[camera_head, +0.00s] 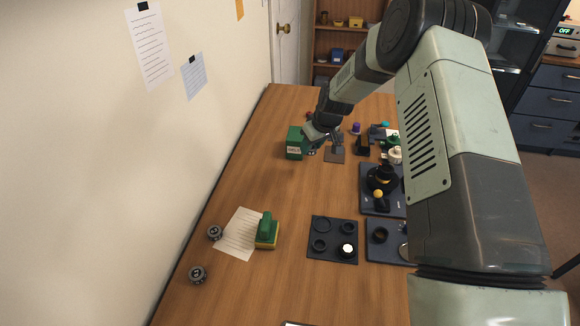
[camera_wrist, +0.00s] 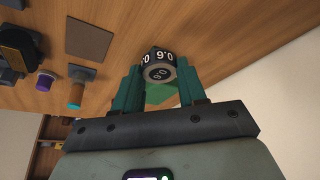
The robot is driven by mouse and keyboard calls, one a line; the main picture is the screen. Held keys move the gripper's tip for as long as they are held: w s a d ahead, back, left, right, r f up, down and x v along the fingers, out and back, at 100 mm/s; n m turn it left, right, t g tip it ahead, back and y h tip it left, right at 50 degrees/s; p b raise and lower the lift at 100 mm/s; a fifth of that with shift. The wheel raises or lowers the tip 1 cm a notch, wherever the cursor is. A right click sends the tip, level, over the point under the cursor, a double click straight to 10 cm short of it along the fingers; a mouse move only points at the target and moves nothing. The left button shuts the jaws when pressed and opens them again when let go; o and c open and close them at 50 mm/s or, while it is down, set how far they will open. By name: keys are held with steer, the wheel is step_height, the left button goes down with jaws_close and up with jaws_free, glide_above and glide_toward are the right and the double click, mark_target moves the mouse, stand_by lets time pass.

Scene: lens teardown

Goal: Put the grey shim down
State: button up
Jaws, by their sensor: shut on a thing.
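My gripper (camera_wrist: 157,78) is shut on the grey shim (camera_wrist: 158,72), a short disc with a grey face and a dark rim with white digits. The shim sits between the teal fingertips in the wrist view. In the head view my gripper (camera_head: 313,144) is at the far part of the table, beside a green box (camera_head: 295,141) with a white label. The shim is small and mostly hidden there. I cannot tell whether it touches the table. A flat grey-brown square pad (camera_head: 334,155) lies just right of my gripper; it also shows in the wrist view (camera_wrist: 88,41).
Two dark discs (camera_head: 215,233) (camera_head: 197,274) lie at the near left by a paper sheet (camera_head: 234,239) and a green-and-yellow block (camera_head: 267,233). A dark tray (camera_head: 333,256) holds rings. A purple-capped item (camera_head: 356,128) stands beyond the pad. Bare wood lies left of centre.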

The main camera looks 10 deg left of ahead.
steer(key=shift+r, duration=0.3)
steer(key=shift+s+a, duration=0.2)
steer(key=shift+a, duration=0.15)
steer(key=s+a+n+g, duration=0.2)
steer(key=s+a+n, duration=0.5)
steer(key=a, duration=0.4)
steer(key=n+g+y, duration=0.1)
steer(key=n+g, duration=0.2)
steer(key=n, duration=0.4)
glide_above(225, 207)
steer(key=d, duration=0.1)
steer(key=f, duration=0.5)
steer(key=shift+w+d, duration=0.2)
steer(key=shift+f, duration=2.35)
steer(key=shift+f, duration=0.1)
steer(key=o, duration=1)
steer(key=shift+o, duration=0.2)
